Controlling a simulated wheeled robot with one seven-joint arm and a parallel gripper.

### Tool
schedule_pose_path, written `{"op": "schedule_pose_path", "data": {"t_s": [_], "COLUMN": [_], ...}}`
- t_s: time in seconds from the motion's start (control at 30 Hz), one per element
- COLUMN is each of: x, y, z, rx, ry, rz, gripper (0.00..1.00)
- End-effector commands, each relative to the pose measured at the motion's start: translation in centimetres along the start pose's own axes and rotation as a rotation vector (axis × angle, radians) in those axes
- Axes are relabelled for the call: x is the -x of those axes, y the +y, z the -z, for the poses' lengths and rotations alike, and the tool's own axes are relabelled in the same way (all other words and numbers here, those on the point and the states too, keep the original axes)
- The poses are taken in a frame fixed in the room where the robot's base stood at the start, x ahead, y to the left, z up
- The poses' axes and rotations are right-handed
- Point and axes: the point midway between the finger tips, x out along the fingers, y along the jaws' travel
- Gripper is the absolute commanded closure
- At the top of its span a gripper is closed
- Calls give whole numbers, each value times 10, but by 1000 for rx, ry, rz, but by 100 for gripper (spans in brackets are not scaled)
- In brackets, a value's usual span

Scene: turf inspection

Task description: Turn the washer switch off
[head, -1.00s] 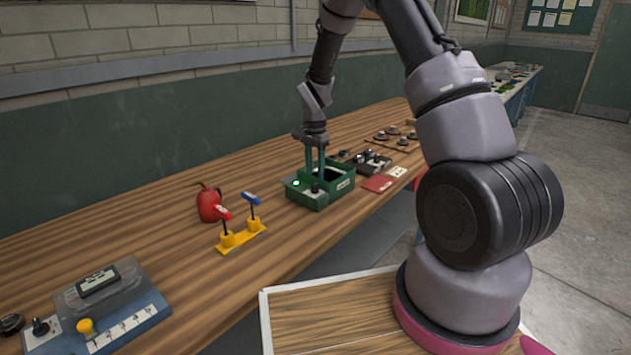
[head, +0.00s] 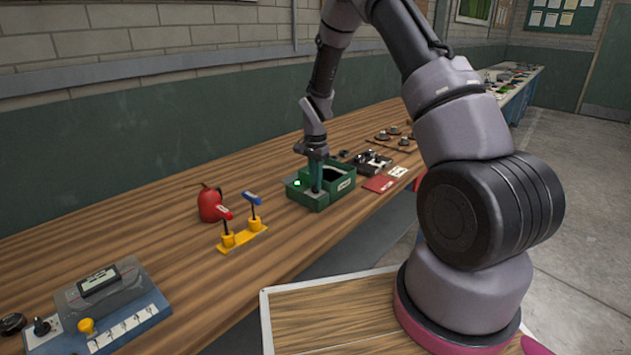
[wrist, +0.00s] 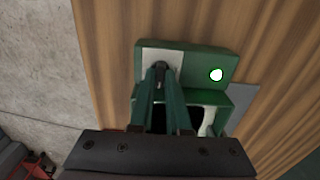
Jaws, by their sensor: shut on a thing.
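The washer is a green box (head: 340,190) with an open basin, on the wooden bench; it also shows in the wrist view (wrist: 205,55). A lit whitish-green lamp (head: 297,183) is on its control end, bright in the wrist view (wrist: 216,75). The dark switch (wrist: 161,69) stands on a pale plate (wrist: 148,54) beside the lamp. My gripper (head: 316,189) points down at the control end. In the wrist view its green fingers (wrist: 160,80) are closed around the switch. The fingers hide the switch in the head view and part of it in the wrist view.
A red can (head: 209,204) and a yellow stand with red and blue handles (head: 240,237) are left of the washer. A grey-blue control box (head: 110,305) is at the near left. A red booklet (head: 379,184) and dark parts (head: 372,161) lie to the right. Bare bench lies between.

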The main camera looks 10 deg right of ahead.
Motion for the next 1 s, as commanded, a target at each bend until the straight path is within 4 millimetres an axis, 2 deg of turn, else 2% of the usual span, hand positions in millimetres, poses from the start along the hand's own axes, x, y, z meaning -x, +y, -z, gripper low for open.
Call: {"op": "schedule_pose_path", "data": {"t_s": [0.37, 1.0], "x": [0, 1], "y": [0, 0], "z": [0, 0], "rx": [142, 733], "ry": [0, 0], "rz": [1, 1], "gripper": [100, 100]}}
